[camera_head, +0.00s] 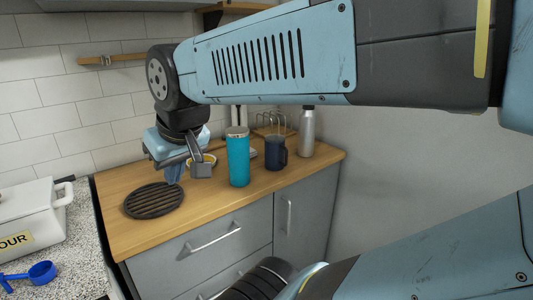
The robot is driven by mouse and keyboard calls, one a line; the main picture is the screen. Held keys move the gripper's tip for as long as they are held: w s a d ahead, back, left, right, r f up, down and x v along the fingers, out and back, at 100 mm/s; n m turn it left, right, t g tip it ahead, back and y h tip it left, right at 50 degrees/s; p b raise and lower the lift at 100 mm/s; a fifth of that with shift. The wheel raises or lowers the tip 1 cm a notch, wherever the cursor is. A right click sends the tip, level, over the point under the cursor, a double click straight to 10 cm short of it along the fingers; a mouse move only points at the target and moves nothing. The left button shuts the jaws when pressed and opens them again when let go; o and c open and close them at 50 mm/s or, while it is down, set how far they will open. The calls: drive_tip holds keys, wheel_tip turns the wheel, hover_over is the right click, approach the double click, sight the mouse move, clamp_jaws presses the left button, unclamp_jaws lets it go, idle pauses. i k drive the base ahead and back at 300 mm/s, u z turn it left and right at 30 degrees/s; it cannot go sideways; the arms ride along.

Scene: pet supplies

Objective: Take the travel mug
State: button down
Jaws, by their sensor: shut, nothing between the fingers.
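A tall teal travel mug (238,162) with a pale rim stands upright on the wooden counter (215,195). My gripper (187,172) is to its left, above the counter, pointing down between the mug and a black slatted trivet. Its fingers are shut and empty, and a gap shows between them and the teal mug. A dark blue mug (274,154) with a handle stands just right of the teal one. My upper arm link crosses above the scene and hides part of the wall behind.
A round black trivet (153,200) lies at left on the counter. A silver bottle (307,133) and a wire rack (272,127) stand at back right. A white flour bin (30,215) and blue scoop (38,273) are far left.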

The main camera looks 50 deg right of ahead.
sight(275, 149)
drive_tip(key=z, duration=1.45)
drive_tip(key=k, duration=0.95)
drive_tip(key=i, duration=0.95)
drive_tip(key=z, duration=0.35)
